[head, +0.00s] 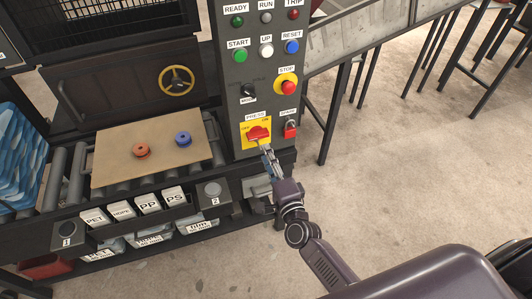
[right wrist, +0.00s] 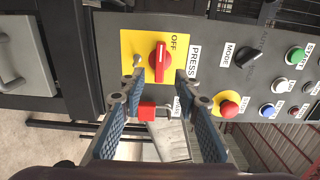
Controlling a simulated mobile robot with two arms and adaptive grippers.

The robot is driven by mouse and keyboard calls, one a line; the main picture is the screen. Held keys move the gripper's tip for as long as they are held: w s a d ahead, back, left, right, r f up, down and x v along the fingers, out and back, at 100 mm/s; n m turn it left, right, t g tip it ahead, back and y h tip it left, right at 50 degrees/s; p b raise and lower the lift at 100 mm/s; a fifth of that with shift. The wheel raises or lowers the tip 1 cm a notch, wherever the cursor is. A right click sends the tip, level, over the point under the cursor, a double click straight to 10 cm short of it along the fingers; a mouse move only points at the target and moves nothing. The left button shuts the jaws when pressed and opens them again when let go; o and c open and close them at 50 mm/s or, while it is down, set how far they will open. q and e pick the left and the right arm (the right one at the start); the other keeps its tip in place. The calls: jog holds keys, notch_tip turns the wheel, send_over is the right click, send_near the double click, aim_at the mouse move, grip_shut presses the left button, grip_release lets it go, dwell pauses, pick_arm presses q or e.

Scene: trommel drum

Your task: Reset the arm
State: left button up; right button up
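My right gripper (head: 268,151) is at the control panel (head: 236,100), just below the red PRESS switch (head: 258,132) on its yellow plate. In the right wrist view the gripper (right wrist: 159,77) is open. Its two fingers stand apart, with the red switch handle (right wrist: 160,62) ahead, between the tips. Nothing is held. I cannot tell whether a fingertip touches the switch or plate. The OFF label shows beside the handle. My left gripper is in neither view.
A red padlock (head: 290,129) hangs right of the switch; it also shows between the fingers in the right wrist view (right wrist: 147,111). Buttons and the MODE knob (head: 248,91) sit above. A board (head: 152,156) with orange and blue pieces lies left. Open floor (head: 400,150) is right.

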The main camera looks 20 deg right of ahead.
dwell(0.4)
jog(key=s+f+n+g, duration=0.35)
jog(key=s+f, duration=0.35)
jog(key=f, duration=0.4)
jog(key=s+f+n+g+y, duration=0.1)
jog(key=s+f+n+g, duration=0.4)
jog(key=f, duration=0.6)
jog(key=s+f+n+g, duration=0.1)
jog(key=s+f+n, duration=0.2)
jog(key=s+f, duration=0.7)
jog(key=s+d+f+n+g, duration=0.1)
jog(key=s+f+n+g, duration=0.1)
jog(key=s+f, duration=0.3)
jog(key=s+d+f+n+g+h, duration=0.1)
jog(key=s+f, duration=0.4)
jog(key=s, duration=0.9)
jog(key=s+d+f+n+g, duration=0.3)
jog(key=s+f+n+g, duration=0.1)
jog(key=s, duration=0.5)
jog(key=shift+s+f+n, duration=0.35)
jog(key=shift+f+n, duration=0.4)
jog(key=shift+n, duration=0.1)
jog(key=shift+g, duration=0.25)
